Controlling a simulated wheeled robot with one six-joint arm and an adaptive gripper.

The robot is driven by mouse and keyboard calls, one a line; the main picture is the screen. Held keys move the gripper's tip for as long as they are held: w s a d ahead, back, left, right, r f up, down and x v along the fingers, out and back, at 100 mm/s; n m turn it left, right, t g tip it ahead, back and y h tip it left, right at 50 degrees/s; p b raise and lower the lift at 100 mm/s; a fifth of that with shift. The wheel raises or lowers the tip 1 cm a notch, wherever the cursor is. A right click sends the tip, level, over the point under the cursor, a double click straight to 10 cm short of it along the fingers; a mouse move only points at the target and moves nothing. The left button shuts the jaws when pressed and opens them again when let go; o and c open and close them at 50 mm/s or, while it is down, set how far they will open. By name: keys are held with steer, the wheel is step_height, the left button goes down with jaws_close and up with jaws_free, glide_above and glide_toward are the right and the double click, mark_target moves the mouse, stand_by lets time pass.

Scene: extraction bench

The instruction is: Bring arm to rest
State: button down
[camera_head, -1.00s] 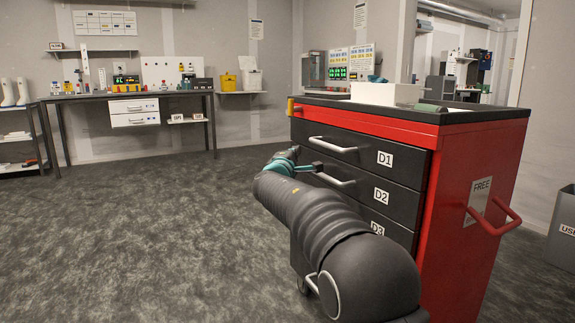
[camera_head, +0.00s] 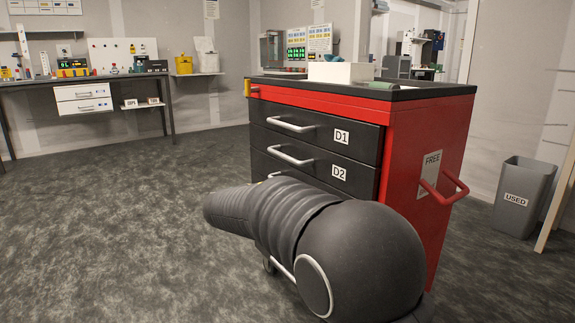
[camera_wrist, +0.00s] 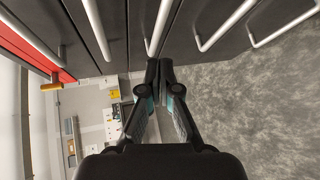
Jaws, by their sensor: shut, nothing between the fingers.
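My gripper (camera_wrist: 159,72) shows in the wrist view with its two dark fingertips together and nothing between them. Its tips point toward the drawer fronts and silver handles (camera_wrist: 154,28) of the cart, close to them; I cannot tell whether they touch. In the head view my dark, ribbed arm (camera_head: 300,225) lies low in front of the red and black drawer cart (camera_head: 420,140), and the gripper is hidden behind it. The drawers marked D1 (camera_head: 341,136) and D2 (camera_head: 339,172) look shut. The lower drawers are covered by my arm.
A white box (camera_head: 340,72) stands on the cart top. A red side handle (camera_head: 445,190) sticks out at the right. A grey bin marked USED (camera_head: 522,198) stands farther right. A workbench (camera_head: 30,83) is at the back left. The floor (camera_head: 100,220) at left is clear.

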steer(key=s+d+f+m+g+y+p, duration=0.1)
steer(key=s+d+f+m+g, duration=0.15)
steer(key=s+d, duration=0.4)
steer(key=s+d+f+m+g+p, duration=0.1)
steer(key=s+d+m+g+p, duration=0.2)
steer(key=s, duration=0.7)
steer(key=s+d+f+m+g+y, duration=0.1)
steer(key=s+d+f+m+g, duration=0.2)
steer(key=s+d, duration=0.5)
steer(key=s+d+r+m+y+p, duration=0.1)
steer(key=s+r+m+p, duration=0.1)
steer(key=s, duration=0.4)
steer(key=s+d+r+m+y+p, duration=0.1)
steer(key=s+d+r+m+p, duration=0.1)
steer(key=s+r, duration=0.2)
steer(key=s+d+r+m+y+p, duration=0.1)
steer(key=s+d+r+m+p, duration=0.1)
steer(key=s, duration=0.7)
steer(key=shift+r, duration=0.75)
steer(key=shift+s+m, duration=0.1)
steer(key=shift+m, duration=0.15)
